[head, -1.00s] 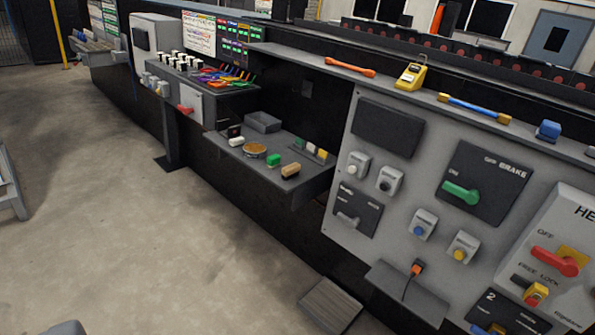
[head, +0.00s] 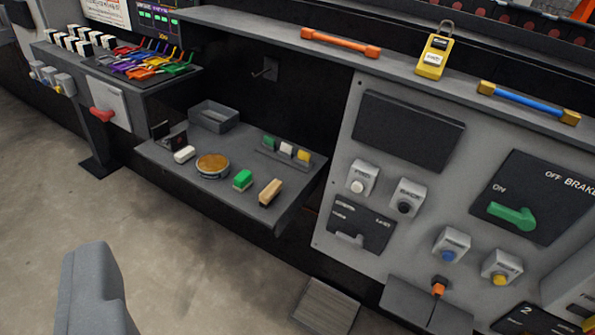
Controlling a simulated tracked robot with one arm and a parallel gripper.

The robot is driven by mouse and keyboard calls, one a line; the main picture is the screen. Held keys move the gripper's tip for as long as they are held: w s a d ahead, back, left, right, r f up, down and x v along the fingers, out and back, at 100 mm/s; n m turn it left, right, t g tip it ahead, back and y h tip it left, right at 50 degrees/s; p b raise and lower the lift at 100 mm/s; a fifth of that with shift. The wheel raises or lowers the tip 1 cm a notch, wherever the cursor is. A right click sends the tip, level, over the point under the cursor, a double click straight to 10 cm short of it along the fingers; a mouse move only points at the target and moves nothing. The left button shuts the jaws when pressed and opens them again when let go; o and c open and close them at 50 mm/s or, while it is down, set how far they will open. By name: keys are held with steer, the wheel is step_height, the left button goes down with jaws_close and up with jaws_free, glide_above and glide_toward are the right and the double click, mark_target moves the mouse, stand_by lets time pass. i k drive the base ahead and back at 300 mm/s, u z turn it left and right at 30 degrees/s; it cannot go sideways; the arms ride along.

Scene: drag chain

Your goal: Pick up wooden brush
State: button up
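The wooden brush (head: 270,191) is a small tan block with a paler lower part. It lies on the grey shelf (head: 205,190), near its front right edge, right of a green brush (head: 243,180). A grey rounded part (head: 95,290), seemingly one part of my gripper, rises from the bottom left of the view. It is in front of the shelf and well apart from the brush. The other finger and the fingertips' gap are not visible.
A white block (head: 184,154), a round tin (head: 212,165), a grey tray (head: 215,116) and a rack with small blocks (head: 285,151) share the shelf. The control panel (head: 400,165) stands right of it. Open floor lies in front.

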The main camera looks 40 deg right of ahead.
mark_target(268, 195)
steer(key=z, duration=0.4)
steer(key=i, duration=1.35)
steer(key=z, duration=0.4)
